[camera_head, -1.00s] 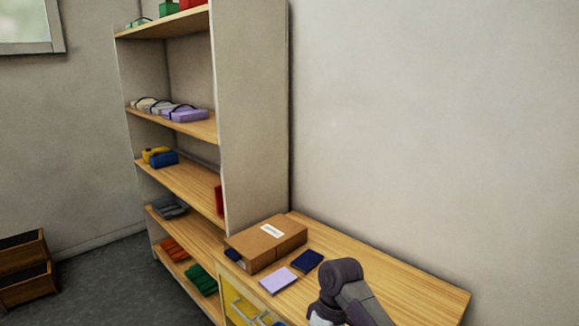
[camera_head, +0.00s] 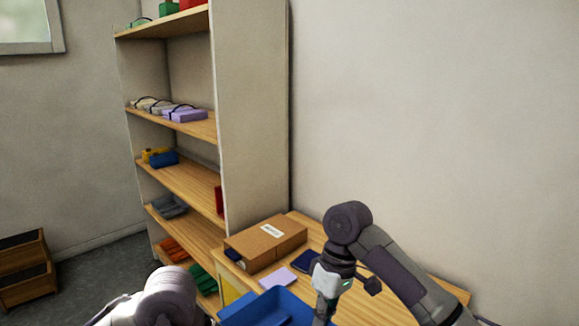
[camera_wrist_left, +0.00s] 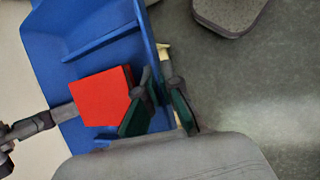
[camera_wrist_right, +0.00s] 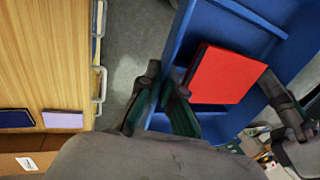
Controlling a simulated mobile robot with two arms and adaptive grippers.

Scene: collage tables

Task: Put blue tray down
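The blue tray (camera_head: 262,306) is at the bottom of the head view, in front of the table and low near its front edge. It holds a flat red square (camera_wrist_left: 102,97), also in the right wrist view (camera_wrist_right: 225,75). In the left wrist view my left gripper (camera_wrist_left: 160,88) has its fingers on either side of one tray wall and appears closed on it. In the right wrist view my right gripper (camera_wrist_right: 162,88) grips the opposite tray wall in the same way. Grey floor shows beside the tray in both wrist views. The tray's underside is hidden.
The wooden table (camera_wrist_right: 45,60) bears a cardboard box (camera_head: 265,243), a lilac card (camera_head: 277,277) and a dark blue card (camera_head: 306,261). The table's right part looks bare behind my arm. A tall shelf (camera_head: 250,120) stands to its left.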

